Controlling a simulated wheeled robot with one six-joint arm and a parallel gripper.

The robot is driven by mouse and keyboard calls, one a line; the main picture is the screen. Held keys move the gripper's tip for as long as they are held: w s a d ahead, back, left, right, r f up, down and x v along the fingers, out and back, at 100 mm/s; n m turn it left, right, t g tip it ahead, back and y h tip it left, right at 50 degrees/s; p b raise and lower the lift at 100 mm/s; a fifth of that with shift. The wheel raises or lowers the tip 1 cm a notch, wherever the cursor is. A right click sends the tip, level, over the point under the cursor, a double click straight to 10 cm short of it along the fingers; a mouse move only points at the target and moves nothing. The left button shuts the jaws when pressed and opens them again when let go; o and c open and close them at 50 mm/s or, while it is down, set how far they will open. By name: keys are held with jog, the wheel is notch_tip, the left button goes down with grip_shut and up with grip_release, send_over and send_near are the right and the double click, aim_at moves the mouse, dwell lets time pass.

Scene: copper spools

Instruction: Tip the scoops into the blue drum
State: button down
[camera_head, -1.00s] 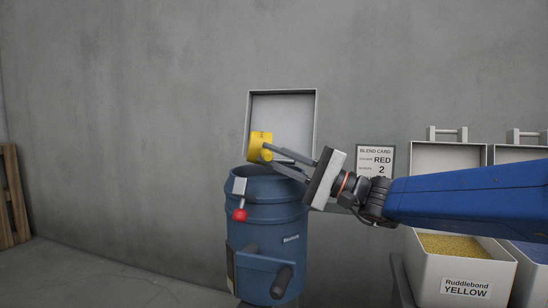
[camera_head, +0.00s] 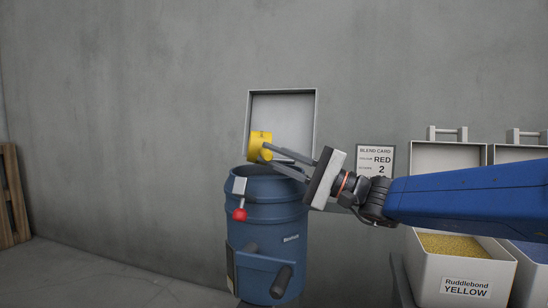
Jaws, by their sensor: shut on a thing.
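The blue drum (camera_head: 267,216) stands left of centre with its pale square lid (camera_head: 289,118) raised behind the opening. A yellow scoop (camera_head: 260,146) is above the drum's mouth, near its back left. My gripper (camera_head: 272,157) is shut on the scoop; its grey fingers reach in from the right over the drum. The inside of the drum is mostly hidden, and I cannot see whether the scoop holds powder.
A red-knobbed lever (camera_head: 239,213) is on the drum's front left. A blend card (camera_head: 376,165) on the wall reads RED, 2. Right of it stand a Ruddlebond YELLOW bin (camera_head: 466,286) and a bin of blue powder (camera_head: 535,252). A wooden pallet (camera_head: 12,195) leans at far left.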

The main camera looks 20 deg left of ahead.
jog(key=shift+f, duration=0.1)
jog(key=r+h, duration=0.1)
jog(key=r+n+h, duration=0.1)
jog(key=a+r+n+h, duration=0.1)
jog(key=shift+s+a+r+h, duration=0.1)
jog(key=shift+s+r+h, duration=0.2)
jog(key=shift+r, duration=0.05)
jog(key=r+h, duration=0.1)
jog(key=a+r+n+h, duration=0.1)
jog(key=h, duration=0.1)
jog(key=r+h, duration=0.1)
jog(key=shift+s+a+n, duration=0.25)
jog(key=shift+s+n, duration=0.05)
jog(key=shift+s, duration=0.05)
jog(key=shift+s+a+r+n+t+h, duration=0.15)
jog(key=shift+a+r+n+t+h, duration=0.3)
jog(key=shift+h, duration=1.3)
jog(key=shift+s+a+r+n+t+h, duration=0.15)
jog(key=shift+r+n+t+h, duration=0.45)
jog(key=shift+h, duration=1.1)
jog(key=shift+s+a+r+n+t+h, duration=0.25)
jog(key=shift+r+t+h, duration=0.6)
jog(key=shift+h, duration=0.9)
